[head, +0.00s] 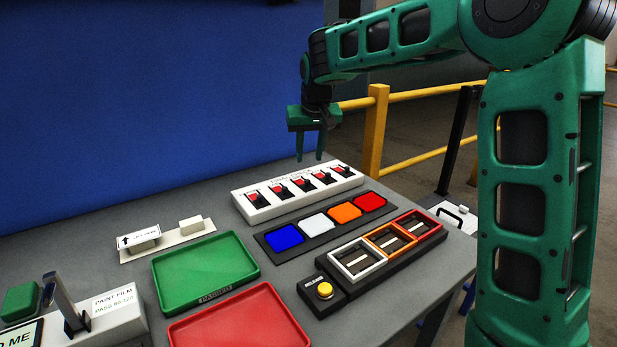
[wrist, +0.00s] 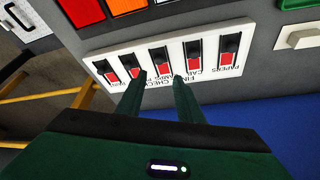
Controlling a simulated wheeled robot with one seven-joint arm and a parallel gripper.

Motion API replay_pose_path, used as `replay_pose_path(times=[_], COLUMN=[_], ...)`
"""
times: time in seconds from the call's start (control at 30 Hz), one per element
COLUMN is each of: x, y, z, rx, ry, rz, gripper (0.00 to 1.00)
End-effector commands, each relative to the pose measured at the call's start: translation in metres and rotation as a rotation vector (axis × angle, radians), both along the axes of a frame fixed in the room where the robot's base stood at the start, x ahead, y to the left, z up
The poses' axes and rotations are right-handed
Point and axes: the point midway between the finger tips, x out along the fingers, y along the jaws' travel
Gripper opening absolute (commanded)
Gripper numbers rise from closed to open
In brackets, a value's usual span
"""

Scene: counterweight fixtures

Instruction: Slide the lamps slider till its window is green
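A white slider panel (head: 250,212) stands on the grey table in the head view; it also shows in the wrist view (wrist: 100,67). It carries a row of black sliders, each with a red window. The middle one seems to be the lamps slider (wrist: 159,55); its label is upside down and partly covered by my fingers. Its window (wrist: 165,69) shows red, with no green visible. My gripper (head: 310,160) is above the panel's far side, fingers pointing down. In the wrist view my gripper (wrist: 158,80) is open and empty, fingertips either side of the middle slider's lower end.
In front of the panel lie a strip of blue, white, orange and red pads (head: 314,223), framed slots (head: 358,258) and a yellow button (head: 325,290). A green tray (head: 205,270) and a red tray (head: 240,325) lie left. A blue wall (head: 150,100) stands behind.

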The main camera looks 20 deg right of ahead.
Motion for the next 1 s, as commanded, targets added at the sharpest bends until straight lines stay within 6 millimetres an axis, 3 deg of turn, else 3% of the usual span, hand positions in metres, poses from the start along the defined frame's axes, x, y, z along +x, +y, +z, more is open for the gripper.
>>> replay_pose_path(times=[0.5, 0.7, 1.0], x=[0.03, 0.035, 0.036], y=[-0.005, -0.006, -0.006], z=[-0.077, -0.09, -0.092], rx=[-0.001, -0.002, -0.002], ry=[0.004, 0.002, 0.001], rz=[-0.003, -0.003, -0.003], gripper=[0.34, 0.34, 0.34])
